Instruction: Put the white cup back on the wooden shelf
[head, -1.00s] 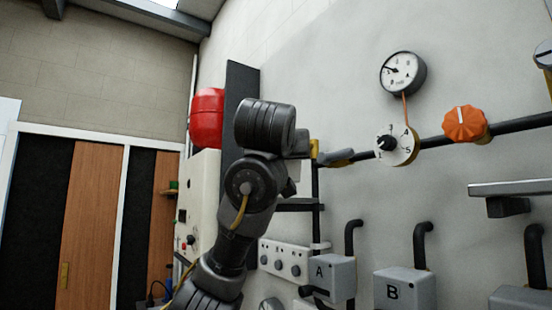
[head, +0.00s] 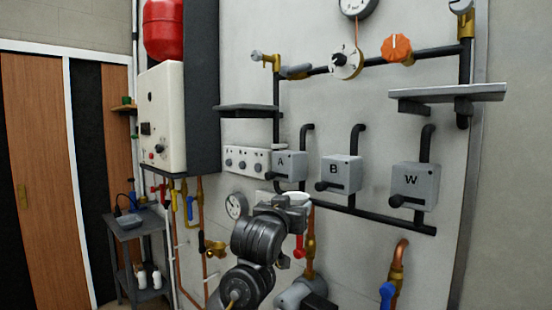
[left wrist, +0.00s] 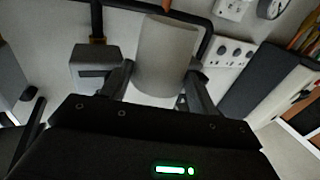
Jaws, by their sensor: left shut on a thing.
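The white cup (left wrist: 165,60) shows in the left wrist view between the two fingers of my left gripper (left wrist: 155,88), which is shut on it. In the head view my left gripper (head: 292,203) is in front of the wall just below box A, with a bit of the white cup (head: 298,197) showing at its tip. The wooden shelf (head: 124,109) is a small brown board at the left, beside the white boiler, with a small green thing on it. My gripper is well to the right of it and lower. My right gripper is in no view.
The white boiler (head: 162,115) and red tank (head: 165,30) stand between my gripper and the wooden shelf. A dark shelf (head: 248,111) and a light grey shelf (head: 450,92) are on the wall. Pipes and valves crowd the lower wall. A grey cart (head: 140,221) stands at the left.

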